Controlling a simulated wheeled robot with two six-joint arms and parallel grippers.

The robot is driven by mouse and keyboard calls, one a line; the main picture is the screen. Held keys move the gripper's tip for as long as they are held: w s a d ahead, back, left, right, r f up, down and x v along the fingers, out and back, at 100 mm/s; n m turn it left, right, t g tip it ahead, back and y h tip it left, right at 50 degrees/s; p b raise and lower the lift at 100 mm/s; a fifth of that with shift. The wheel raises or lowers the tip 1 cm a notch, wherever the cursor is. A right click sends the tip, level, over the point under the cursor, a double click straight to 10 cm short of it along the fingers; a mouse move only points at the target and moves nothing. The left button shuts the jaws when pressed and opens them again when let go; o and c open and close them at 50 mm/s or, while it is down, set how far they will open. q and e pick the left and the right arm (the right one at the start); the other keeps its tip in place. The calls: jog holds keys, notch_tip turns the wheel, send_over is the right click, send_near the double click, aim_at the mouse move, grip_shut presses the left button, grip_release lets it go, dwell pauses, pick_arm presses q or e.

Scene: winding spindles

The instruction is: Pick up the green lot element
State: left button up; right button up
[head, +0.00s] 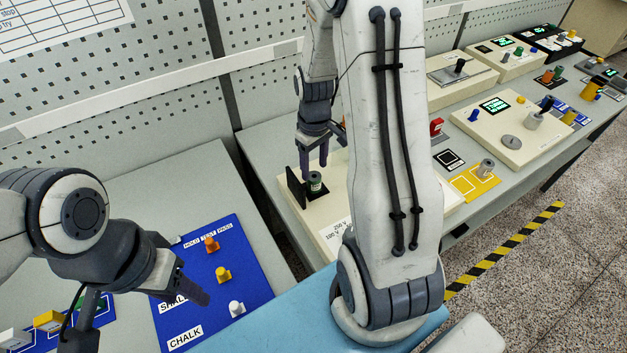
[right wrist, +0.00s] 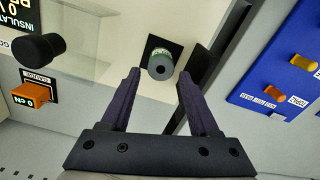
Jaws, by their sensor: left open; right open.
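In the right wrist view the cylinder is in line with the gap between the fingers (right wrist: 160,78), with no visible finger contact. My left gripper (head: 192,290) is open over the blue board, only partly visible and empty as far as I can see.
A black upright plate (head: 295,187) stands close beside the cylinder. The blue board (head: 240,262) carries orange, yellow and white pegs. An orange gauge block (right wrist: 32,95) and black knob (right wrist: 38,47) are nearby.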

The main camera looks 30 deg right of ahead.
aim_at(314, 176)
jog(key=shift+f+p, duration=0.3)
jog(key=shift+f, duration=0.35)
notch_tip(314, 176, down, 4)
jog(key=shift+f+p, duration=0.1)
jog(key=shift+p, duration=0.5)
grip_shut()
